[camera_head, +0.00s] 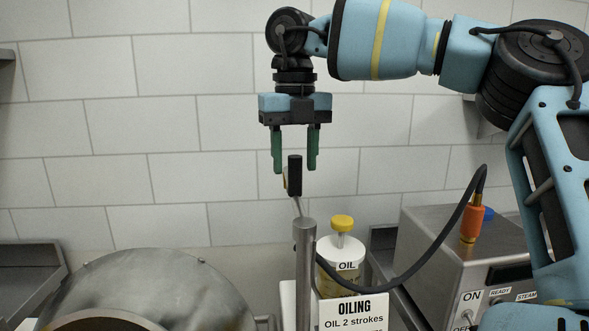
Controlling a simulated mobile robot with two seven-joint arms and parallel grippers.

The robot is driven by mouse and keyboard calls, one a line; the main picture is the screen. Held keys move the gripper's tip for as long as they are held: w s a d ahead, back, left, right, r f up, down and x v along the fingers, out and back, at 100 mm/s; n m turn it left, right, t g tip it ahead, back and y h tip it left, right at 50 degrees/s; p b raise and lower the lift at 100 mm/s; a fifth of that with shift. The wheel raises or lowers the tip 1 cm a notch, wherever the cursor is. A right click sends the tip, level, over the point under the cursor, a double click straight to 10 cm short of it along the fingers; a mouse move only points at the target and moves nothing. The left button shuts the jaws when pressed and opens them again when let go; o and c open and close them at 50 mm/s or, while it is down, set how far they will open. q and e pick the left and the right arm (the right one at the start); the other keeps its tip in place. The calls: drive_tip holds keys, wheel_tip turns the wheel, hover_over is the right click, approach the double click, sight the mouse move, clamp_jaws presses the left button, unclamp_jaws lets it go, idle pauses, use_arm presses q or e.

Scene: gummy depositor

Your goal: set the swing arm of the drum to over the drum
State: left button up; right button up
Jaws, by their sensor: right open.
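The drum (160,285) is a large round metal body at the lower left, cut off by the bottom edge. To its right stands a grey metal post (305,270). A thin rod leads from the top of the post up to an upright black handle (295,180), which seems to belong to the swing arm. The handle is to the right of the drum in the picture, not above it. My right gripper (295,165) points down with its green fingers apart, one on each side of the handle's top. I cannot tell whether they touch it. My left gripper is out of view.
An oil bottle (341,252) with a yellow cap stands behind an "OILING" sign (352,312), just right of the post. A steel steam box (440,250) with a black hose (440,250) is further right. A tiled wall closes the back.

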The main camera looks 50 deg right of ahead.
sight(294, 185)
drive_tip(key=shift+f, duration=1.2)
clamp_jaws()
